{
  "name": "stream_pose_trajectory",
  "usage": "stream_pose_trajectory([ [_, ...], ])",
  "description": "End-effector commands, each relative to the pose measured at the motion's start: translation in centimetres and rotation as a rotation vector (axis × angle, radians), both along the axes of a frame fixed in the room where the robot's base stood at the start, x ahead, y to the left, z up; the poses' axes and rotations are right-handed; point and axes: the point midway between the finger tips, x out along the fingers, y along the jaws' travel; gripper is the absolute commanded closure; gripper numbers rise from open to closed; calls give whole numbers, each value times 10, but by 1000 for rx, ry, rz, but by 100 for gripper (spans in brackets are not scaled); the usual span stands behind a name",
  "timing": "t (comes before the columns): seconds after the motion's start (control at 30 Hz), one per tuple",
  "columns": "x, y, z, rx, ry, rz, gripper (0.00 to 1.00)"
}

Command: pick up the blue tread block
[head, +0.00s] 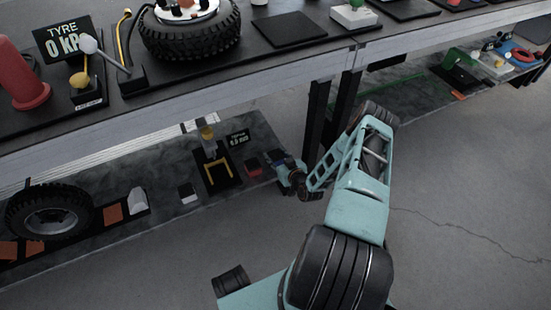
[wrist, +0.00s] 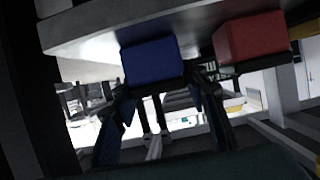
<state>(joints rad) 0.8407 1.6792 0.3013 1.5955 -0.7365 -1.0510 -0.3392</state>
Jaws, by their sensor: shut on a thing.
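The blue tread block (wrist: 151,62) shows in the wrist view between the tips of my two dark fingers. My gripper (wrist: 160,88) is shut on it. The block has a dark base, and its far side is hidden. In the head view my gripper (head: 281,161) is low at the edge of the lower shelf, at the end of my teal arm. The block is small and dark there, largely covered by the gripper.
A red block (wrist: 252,44) is beside the blue one in the wrist view; the head view also shows it on the lower shelf (head: 253,170). A dark table leg (head: 318,112) stands close to my arm. The workbench edge (head: 200,108) overhangs the shelf. Grey floor (head: 460,210) is open at right.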

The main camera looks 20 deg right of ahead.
Motion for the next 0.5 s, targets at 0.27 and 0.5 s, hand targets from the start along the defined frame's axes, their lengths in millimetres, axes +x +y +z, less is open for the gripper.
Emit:
stream_pose_trajectory([
  [0.27, 1, 0, 1, 0, -1, 0, 87],
  [0.5, 1, 0, 10, -1, -2, 0, 87],
])
